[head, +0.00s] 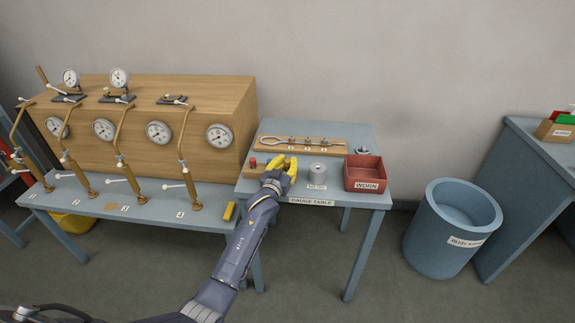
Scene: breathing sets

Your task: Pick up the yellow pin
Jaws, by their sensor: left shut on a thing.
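My left gripper (282,165) has yellow fingers and is over the left part of the gauge table (336,133). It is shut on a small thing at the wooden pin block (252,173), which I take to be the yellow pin. The pin cannot be told apart from the yellow fingers, and whether it is clear of the block is hidden. A red pin (253,162) stands in the block, just left of the gripper. My right gripper is not in view.
Right of the gripper are a grey cylinder (318,172) and a red "WORN" tray (365,174). A wooden gauge board (266,144) lies behind. A blue bin (451,228) stands on the floor at right.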

